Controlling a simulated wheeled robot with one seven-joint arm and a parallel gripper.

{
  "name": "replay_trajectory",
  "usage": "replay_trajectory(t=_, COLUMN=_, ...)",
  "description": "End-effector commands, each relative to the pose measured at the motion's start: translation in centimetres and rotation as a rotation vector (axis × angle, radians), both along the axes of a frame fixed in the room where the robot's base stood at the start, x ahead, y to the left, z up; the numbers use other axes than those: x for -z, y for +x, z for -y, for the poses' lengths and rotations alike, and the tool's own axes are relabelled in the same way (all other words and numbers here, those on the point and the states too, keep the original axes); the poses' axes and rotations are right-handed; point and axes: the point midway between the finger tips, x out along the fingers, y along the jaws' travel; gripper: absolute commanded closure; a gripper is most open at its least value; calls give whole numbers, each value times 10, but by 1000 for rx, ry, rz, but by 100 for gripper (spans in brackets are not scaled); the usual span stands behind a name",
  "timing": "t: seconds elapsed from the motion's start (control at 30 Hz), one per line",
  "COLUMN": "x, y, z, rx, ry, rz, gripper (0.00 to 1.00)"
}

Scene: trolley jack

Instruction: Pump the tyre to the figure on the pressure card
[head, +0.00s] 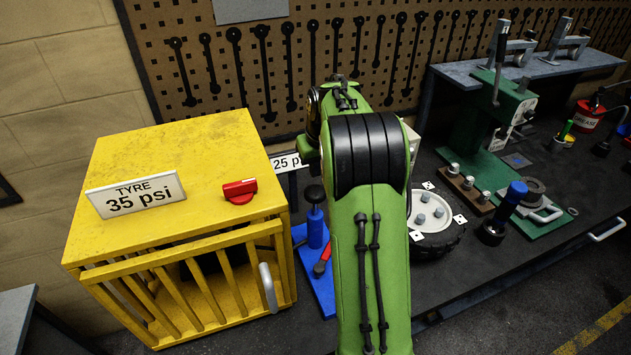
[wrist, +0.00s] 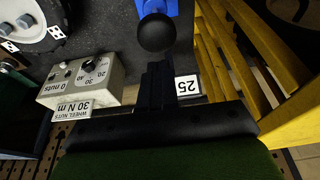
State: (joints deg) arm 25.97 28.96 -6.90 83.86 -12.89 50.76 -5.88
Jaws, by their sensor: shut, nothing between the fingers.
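A white card reading "TYRE 35 psi" (head: 136,195) stands on top of the yellow slatted cage (head: 170,150). A blue pump (head: 315,228) with a black ball knob stands on a blue base to the right of the cage; the knob also shows in the wrist view (wrist: 157,33). A second card reading "25" (wrist: 187,86) is partly hidden by my arm in the head view. The tyre (head: 436,238) lies flat with several grey nuts, partly behind my arm. My gripper (wrist: 155,75) is shut and empty just short of the knob; whether they touch is unclear.
A red knob (head: 240,190) sits on the cage top; the slatted door has a grey handle (head: 268,287). A white dial box (wrist: 85,80) stands beside my gripper with a "WHEEL NUTS 30 N m" card (wrist: 72,111). A green press (head: 505,110) stands further right.

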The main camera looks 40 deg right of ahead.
Motion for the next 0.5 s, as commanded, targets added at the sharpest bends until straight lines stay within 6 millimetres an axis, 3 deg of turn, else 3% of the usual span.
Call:
replay_trajectory(t=0.2, x=38, y=2, z=0, rx=1, ry=1, rz=-4, gripper=100)
replay_trajectory(t=0.5, x=50, y=3, z=1, rx=0, ry=-1, rz=1, gripper=100)
